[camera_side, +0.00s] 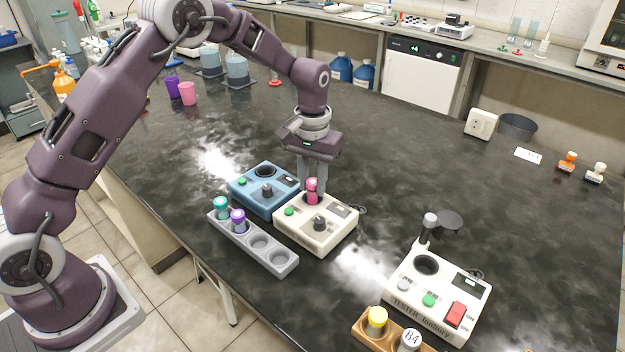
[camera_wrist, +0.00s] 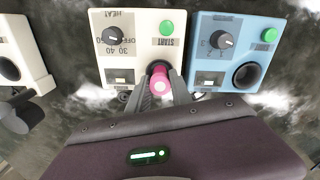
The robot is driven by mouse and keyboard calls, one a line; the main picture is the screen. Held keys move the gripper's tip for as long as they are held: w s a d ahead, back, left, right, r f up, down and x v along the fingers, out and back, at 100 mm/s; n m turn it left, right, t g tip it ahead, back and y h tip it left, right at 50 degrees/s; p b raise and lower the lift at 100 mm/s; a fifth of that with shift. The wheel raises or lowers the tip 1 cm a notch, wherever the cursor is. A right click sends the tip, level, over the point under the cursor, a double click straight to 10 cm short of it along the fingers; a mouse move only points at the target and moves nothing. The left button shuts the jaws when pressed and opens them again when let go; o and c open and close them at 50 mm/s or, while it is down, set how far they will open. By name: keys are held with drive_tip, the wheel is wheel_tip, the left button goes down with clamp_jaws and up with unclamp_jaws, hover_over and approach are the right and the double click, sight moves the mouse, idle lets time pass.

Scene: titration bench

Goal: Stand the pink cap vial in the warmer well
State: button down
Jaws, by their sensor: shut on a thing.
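The pink cap vial (camera_side: 312,190) is upright between the fingers of my gripper (camera_side: 313,180), at the well of the white warmer box (camera_side: 332,236). In the wrist view the pink vial (camera_wrist: 161,85) is between both fingertips (camera_wrist: 162,88), its cap towards the camera. The warmer (camera_wrist: 122,60) there shows a HEAT dial and a green START button. The dark rim of its well (camera_wrist: 159,65) shows just behind the vial. The vial's lower end is hidden, so I cannot tell how deep it sits or whether it touches the bottom.
A blue box (camera_side: 262,205) with its own well stands close left of the warmer. A grey rack (camera_side: 262,252) in front holds teal and purple cap vials. A white tester box (camera_side: 435,290) and a brown rack (camera_side: 375,335) stand at front right.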

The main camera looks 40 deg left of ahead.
drive_tip(key=shift+f, duration=0.75)
drive_tip(key=c, duration=1.1)
unclamp_jaws()
drive_tip(key=shift+o, duration=0.2)
drive_tip(key=o, duration=0.4)
drive_tip(key=shift+r, duration=3)
